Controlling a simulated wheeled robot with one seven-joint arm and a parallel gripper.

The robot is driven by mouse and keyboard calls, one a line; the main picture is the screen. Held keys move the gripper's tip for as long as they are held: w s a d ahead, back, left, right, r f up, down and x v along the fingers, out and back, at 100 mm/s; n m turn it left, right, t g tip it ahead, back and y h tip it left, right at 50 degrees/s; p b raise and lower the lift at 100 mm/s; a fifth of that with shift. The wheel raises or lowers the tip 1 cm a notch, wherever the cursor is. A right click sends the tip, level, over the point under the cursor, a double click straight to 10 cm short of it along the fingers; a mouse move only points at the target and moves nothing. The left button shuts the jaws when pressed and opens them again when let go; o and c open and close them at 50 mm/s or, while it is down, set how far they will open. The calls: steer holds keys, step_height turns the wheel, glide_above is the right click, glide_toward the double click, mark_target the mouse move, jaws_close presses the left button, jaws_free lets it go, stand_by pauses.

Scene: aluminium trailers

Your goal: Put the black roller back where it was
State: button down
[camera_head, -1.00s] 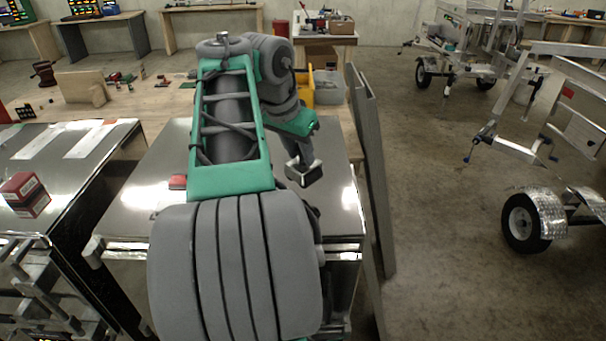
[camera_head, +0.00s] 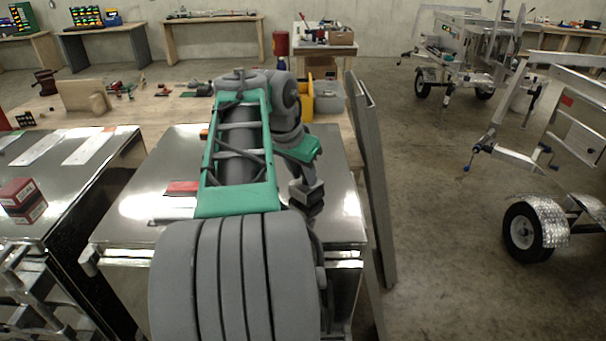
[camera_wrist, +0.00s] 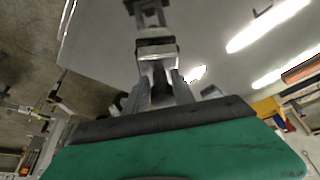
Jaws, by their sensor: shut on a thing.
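My gripper (camera_head: 307,192) hangs over the right part of the shiny metal-topped bench (camera_head: 335,232), below the green wrist link. In the wrist view my gripper (camera_wrist: 155,45) is shut on a dark piece (camera_wrist: 148,12) at the top edge, which appears to be the black roller. Only part of it shows, and its far end is cut off by the frame. In the head view a dark shape below the fingers is small and partly hidden by my arm. I cannot tell whether it touches the bench top.
A red item (camera_head: 182,187) lies on the same bench, left of my arm. A red box (camera_head: 22,200) sits on the left metal bench. A wooden table with a yellow bin (camera_head: 307,98) stands behind. Grey panels (camera_head: 372,180) lean at the right. Trailers stand farther right.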

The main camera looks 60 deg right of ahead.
steer(key=c, duration=1.2)
jaws_free()
steer(key=shift+a+f, duration=0.2)
steer(key=shift+f, duration=0.4)
steer(key=shift+o, duration=0.7)
steer(key=shift+r, duration=0.15)
steer(key=s+d+p+v, duration=0.1)
steer(key=p+v, duration=0.4)
steer(key=v, duration=0.8)
steer(key=w+a+f+n+t, duration=0.2)
steer(key=w+a+f+n, duration=0.1)
steer(key=w+a+n, duration=0.5)
steer(key=w+a+f+n+t, duration=0.2)
steer(key=w+a+f+n, duration=0.2)
steer(key=w+a, duration=0.5)
steer(key=s+a+f+n+y, duration=0.1)
steer(key=a+f+n, duration=0.1)
steer(key=a+f, duration=0.2)
steer(key=s+a+f+n+t+y+b, duration=0.1)
steer(key=a+f+n+y, duration=0.1)
steer(key=a, duration=0.8)
steer(key=s+a+f+n+y+b, duration=0.1)
steer(key=a+f+n, duration=0.2)
steer(key=a+f, duration=0.2)
steer(key=shift+a+f+n+y, duration=0.3)
steer(key=shift+a+n, duration=0.1)
steer(key=shift+a, duration=0.5)
